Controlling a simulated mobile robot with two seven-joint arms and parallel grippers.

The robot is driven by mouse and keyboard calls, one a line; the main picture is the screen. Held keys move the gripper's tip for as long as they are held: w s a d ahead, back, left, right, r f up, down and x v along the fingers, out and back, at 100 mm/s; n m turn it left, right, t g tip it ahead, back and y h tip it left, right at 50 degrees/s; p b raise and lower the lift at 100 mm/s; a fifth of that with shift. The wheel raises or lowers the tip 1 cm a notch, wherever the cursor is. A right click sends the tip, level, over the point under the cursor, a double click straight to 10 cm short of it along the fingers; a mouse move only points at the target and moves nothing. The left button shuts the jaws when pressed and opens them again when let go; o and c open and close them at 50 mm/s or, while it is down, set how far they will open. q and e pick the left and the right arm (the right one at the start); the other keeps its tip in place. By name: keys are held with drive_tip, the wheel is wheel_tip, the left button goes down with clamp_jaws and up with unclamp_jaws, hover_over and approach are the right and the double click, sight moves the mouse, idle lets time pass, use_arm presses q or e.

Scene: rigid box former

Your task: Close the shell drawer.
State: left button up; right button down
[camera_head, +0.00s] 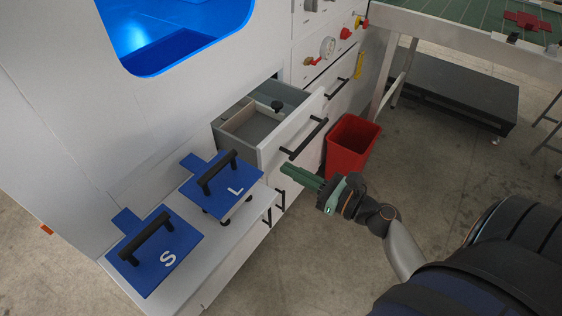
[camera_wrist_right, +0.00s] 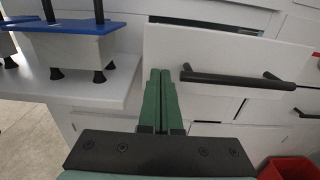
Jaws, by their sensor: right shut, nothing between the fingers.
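The drawer (camera_head: 291,146) stands pulled out from the white machine, with a pale divider and a dark knob-like object inside. Its white front also shows in the right wrist view (camera_wrist_right: 225,55), with a black bar handle (camera_head: 304,138). My right gripper (camera_head: 286,170) is shut and empty, in front of the drawer face and beside the handle's lower end. In the right wrist view its green fingers (camera_wrist_right: 161,75) lie together, pointing at the drawer front left of the handle. I cannot tell whether they touch it. My left gripper is not in view.
Two blue plates with black handles, marked L (camera_head: 234,188) and S (camera_head: 164,258), sit on a white shelf (camera_head: 196,287) left of the drawer. A red bin (camera_head: 350,146) stands on the floor to the right. Open floor lies below the gripper.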

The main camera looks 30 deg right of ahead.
sight(270, 159)
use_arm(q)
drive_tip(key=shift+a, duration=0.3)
use_arm(e)
drive_tip(key=shift+x, duration=1.75)
drive_tip(key=shift+w+a, duration=0.1)
drive_tip(key=shift+w, duration=0.1)
drive_tip(key=p+x, duration=0.1)
drive_tip(key=x, duration=1)
drive_tip(key=shift+w+a+p, duration=0.15)
drive_tip(key=shift+w+p, duration=0.15)
drive_tip(key=shift+w, duration=0.1)
drive_tip(key=shift+w+a, duration=0.15)
drive_tip(key=shift+w, duration=0.15)
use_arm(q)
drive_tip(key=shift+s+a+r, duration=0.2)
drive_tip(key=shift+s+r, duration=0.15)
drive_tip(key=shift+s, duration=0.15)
use_arm(e)
drive_tip(key=shift+r, duration=0.25)
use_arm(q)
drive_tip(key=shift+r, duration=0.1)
